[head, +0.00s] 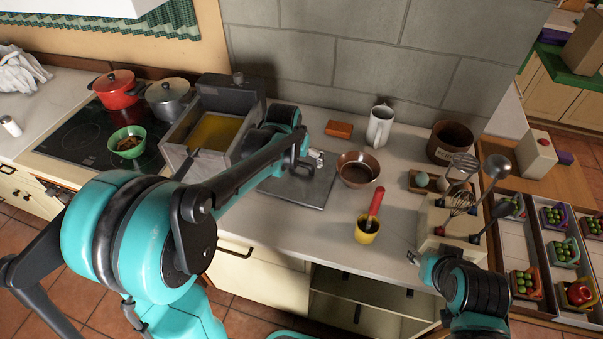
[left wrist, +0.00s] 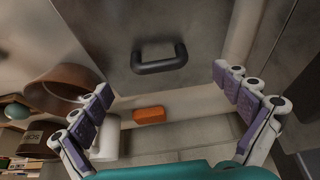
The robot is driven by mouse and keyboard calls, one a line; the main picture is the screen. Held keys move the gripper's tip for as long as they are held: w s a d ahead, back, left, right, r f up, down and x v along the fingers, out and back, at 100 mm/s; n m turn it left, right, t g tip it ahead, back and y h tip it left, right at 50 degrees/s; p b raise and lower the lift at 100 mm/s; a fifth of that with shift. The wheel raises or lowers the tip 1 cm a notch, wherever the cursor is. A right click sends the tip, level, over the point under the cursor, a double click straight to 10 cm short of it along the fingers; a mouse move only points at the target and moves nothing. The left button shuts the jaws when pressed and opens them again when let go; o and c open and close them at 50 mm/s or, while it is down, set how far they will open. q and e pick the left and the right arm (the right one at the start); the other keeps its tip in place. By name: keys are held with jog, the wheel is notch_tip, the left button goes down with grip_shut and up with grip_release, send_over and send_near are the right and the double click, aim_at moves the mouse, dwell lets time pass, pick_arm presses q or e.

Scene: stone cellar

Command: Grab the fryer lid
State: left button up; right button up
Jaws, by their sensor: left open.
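The fryer lid (head: 308,192), a flat grey metal plate, lies on the counter just right of the fryer (head: 172,158), which stands uncovered with yellow oil in it. In the left wrist view the lid (left wrist: 200,35) fills the upper middle, with its black bar handle (left wrist: 160,60) in plain sight. My left gripper (head: 312,160) is above the lid and hides part of it in the head view. In the left wrist view the left gripper's fingers (left wrist: 168,98) are spread wide with nothing between them, apart from the handle. My right gripper (head: 413,258) is by the counter's front edge, too small to judge.
An orange block (head: 339,129), a white jug (head: 380,125) and a brown bowl (head: 357,169) stand behind and right of the lid. A yellow cup (head: 367,236) with a red-handled tool is near the front. A utensil holder (head: 450,222) stands at right. Pots are on the left hob.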

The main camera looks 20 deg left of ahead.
aim_at(301, 165)
pick_arm(q)
jog(key=b+x, duration=0.2)
jog(key=x, duration=0.2)
jog(key=shift+f, duration=0.4)
jog(key=shift+w+f, duration=0.25)
jog(key=shift+f, duration=0.1)
jog(key=shift+s+r, duration=0.1)
jog(key=shift+c, duration=0.9)
jog(key=c, duration=1.3)
